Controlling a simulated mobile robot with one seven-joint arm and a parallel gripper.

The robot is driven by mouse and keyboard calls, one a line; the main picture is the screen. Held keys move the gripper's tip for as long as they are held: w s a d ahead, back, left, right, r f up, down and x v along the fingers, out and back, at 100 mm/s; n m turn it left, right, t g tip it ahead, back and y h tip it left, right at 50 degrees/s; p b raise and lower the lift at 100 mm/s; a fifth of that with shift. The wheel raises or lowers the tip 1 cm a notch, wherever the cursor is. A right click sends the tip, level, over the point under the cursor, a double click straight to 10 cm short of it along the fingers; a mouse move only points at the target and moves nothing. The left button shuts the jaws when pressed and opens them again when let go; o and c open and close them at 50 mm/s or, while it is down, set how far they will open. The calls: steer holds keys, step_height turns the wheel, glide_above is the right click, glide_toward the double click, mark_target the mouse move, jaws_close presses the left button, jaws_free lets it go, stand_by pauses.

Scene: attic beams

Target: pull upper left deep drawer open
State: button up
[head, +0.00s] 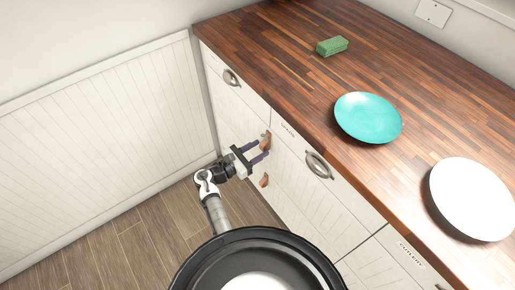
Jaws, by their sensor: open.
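A white cabinet with grooved fronts (312,205) stands under a wooden worktop. Two brown handles show on its front below the top row: an upper one (266,140) and a lower one (264,180). My gripper (266,148) is open, with its two dark purple fingers pointing at the front beside the upper brown handle. The fingers overlap part of that handle in the picture; I cannot tell whether they touch it. No gap shows at the fronts, which look shut.
Metal pulls sit on the top-row fronts, one at the left (232,77) and one nearer the middle (318,165). On the worktop (280,45) are a green sponge (332,46), a turquoise plate (368,117) and a white plate (472,198). Wooden floor (135,245) lies clear at left.

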steer(key=shift+w+d, duration=0.15)
jaws_close()
stand_by(0.5)
